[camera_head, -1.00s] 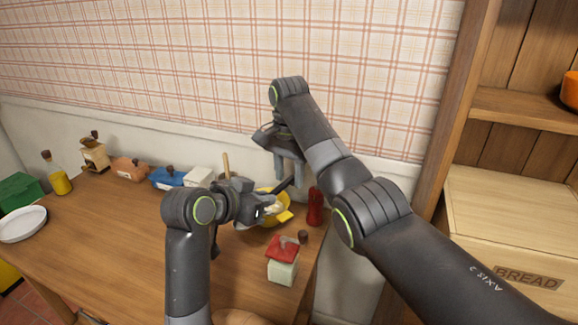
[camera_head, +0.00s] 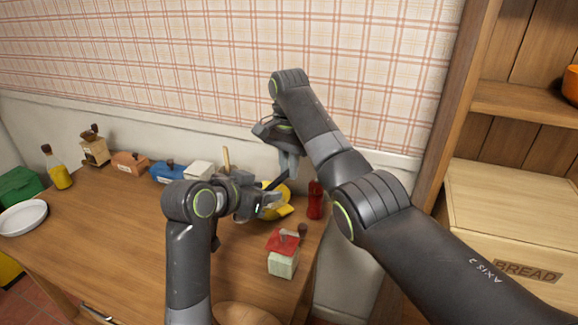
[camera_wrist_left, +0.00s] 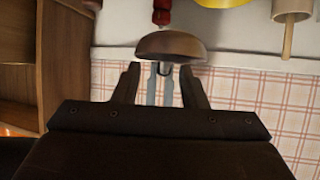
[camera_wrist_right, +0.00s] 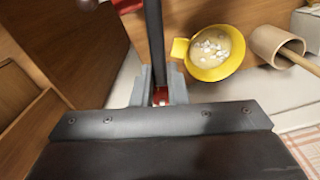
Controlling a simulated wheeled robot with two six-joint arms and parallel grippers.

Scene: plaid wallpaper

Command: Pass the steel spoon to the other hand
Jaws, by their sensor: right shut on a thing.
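My right gripper (camera_head: 289,172) is shut on the dark handle of the steel spoon (camera_head: 273,184), above the back right part of the counter. In the right wrist view the handle (camera_wrist_right: 154,35) runs up the picture from between the fingertips (camera_wrist_right: 157,88). In the left wrist view the spoon's rounded bowl (camera_wrist_left: 170,45) shows just beyond my left fingertips. My left gripper (camera_head: 272,203) is open, its fingers (camera_wrist_left: 162,80) apart and pointing towards the spoon. Whether they touch it I cannot tell.
A yellow bowl (camera_wrist_right: 225,70) lies below the grippers, beside a tan pot (camera_wrist_right: 272,42) with a wooden stick. A red bottle (camera_head: 315,203) and a red-topped white box (camera_head: 282,262) stand close by.

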